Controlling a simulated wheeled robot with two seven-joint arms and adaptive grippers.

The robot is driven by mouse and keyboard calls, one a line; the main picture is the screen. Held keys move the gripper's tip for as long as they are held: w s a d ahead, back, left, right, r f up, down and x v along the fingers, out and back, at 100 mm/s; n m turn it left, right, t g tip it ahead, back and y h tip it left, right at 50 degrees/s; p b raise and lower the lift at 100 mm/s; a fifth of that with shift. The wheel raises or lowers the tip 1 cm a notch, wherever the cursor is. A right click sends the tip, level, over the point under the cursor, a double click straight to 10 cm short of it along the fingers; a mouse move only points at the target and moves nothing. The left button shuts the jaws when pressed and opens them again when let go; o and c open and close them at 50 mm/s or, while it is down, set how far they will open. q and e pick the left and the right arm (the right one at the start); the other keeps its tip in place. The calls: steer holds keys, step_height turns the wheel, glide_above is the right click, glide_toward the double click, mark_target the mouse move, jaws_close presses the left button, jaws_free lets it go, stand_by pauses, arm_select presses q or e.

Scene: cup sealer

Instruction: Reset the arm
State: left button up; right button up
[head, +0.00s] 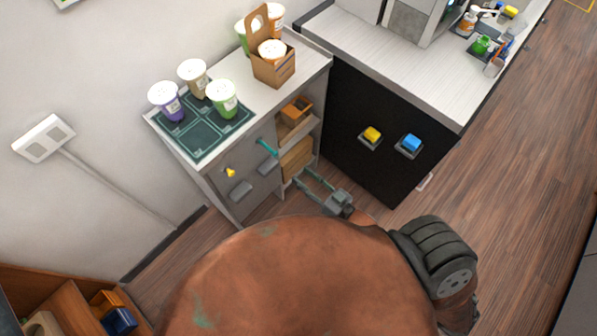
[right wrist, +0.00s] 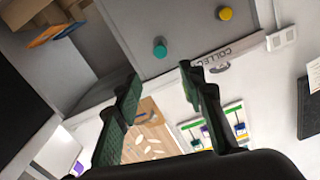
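My right gripper (head: 302,174) is low in front of the cabinet's open shelf side, with its two green fingers apart and pointing at the cabinet. In the right wrist view the same gripper (right wrist: 159,78) is open, with nothing between the fingers. A teal button (right wrist: 160,48) and a yellow button (right wrist: 225,14) on the grey cabinet face lie beyond the fingertips, apart from them. My left gripper is not in view. My brown body hides much of the floor in the head view.
The white-topped cabinet (head: 214,162) holds a dark green tray with a purple cup (head: 166,101), other lidded cups and a cardboard carrier (head: 272,68). A black-fronted counter (head: 350,101) with yellow and blue buttons stands right. Wooden floor (head: 511,135) is clear at right.

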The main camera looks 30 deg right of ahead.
stand_by(0.6)
steer(key=s+d+f+g+h, duration=0.2)
steer(key=s+d+f, duration=0.1)
steer(key=f, duration=0.7)
steer(key=s+d+f+g+h, duration=0.1)
steer(key=s+d+f+g, duration=0.2)
steer(key=f, duration=0.8)
steer(key=s+d+f+g+h, duration=0.2)
steer(key=s+f, duration=0.1)
steer(key=f, duration=0.7)
steer(key=s+f+g, duration=0.3)
steer(key=s+f, duration=0.3)
steer(key=s, duration=0.3)
steer(key=s+d+f+g+h, duration=0.1)
steer(key=s+f+g, duration=0.2)
steer(key=s+f, duration=0.4)
steer(key=s+d+f+g, duration=0.1)
steer(key=s+f+g, duration=0.2)
steer(key=s+f, duration=0.4)
steer(key=s, duration=0.5)
steer(key=shift+s+d, duration=0.15)
steer(key=shift+s, duration=0.2)
